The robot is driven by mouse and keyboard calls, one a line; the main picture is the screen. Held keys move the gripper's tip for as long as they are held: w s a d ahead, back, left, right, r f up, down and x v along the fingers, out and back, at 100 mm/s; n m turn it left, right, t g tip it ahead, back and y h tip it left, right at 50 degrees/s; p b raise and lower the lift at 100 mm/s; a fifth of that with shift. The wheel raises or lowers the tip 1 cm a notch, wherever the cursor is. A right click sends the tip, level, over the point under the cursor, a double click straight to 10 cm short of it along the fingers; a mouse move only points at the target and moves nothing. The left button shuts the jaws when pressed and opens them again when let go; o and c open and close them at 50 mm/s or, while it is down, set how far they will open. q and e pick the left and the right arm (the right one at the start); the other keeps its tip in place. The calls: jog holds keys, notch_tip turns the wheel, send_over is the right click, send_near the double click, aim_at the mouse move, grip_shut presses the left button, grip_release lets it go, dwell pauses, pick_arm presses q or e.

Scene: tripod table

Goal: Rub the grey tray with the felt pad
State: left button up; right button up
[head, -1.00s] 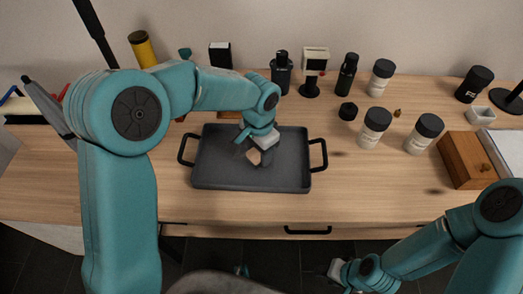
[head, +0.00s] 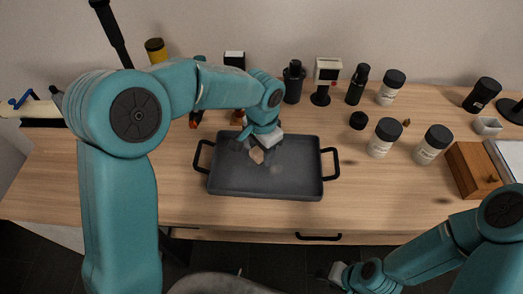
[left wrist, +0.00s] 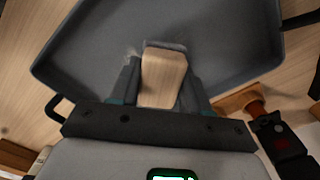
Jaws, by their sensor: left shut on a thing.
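The grey tray (head: 225,185) lies flat on the wooden table, with a black handle at each end. My left gripper (head: 258,150) is over the tray's middle, slightly left and toward the back. It is shut on the felt pad (head: 257,156), a small block with a pale wooden back. The left wrist view shows the pad (left wrist: 163,78) between the fingers, with a thin grey edge at its far end. The pad is at the tray floor; its contact face is hidden. A faint pale mark shows on the tray beside it. My right gripper (head: 325,274) is low, in front of the table; its fingers are unclear.
Behind the tray stand dark bottles (head: 293,82) and a small cream device (head: 326,80). White jars with black lids (head: 382,138) stand to the right, near a wooden box (head: 472,170). The table's front strip is clear.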

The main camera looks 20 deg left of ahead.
pick_arm(q)
jog(key=r+p, duration=0.1)
jog(key=r, duration=0.2)
jog(key=shift+d+p, duration=0.2)
jog(key=shift+p, duration=0.15)
jog(key=shift+a+r+p, duration=0.15)
jog(key=shift+r+p, duration=0.3)
jog(key=shift+r, duration=0.25)
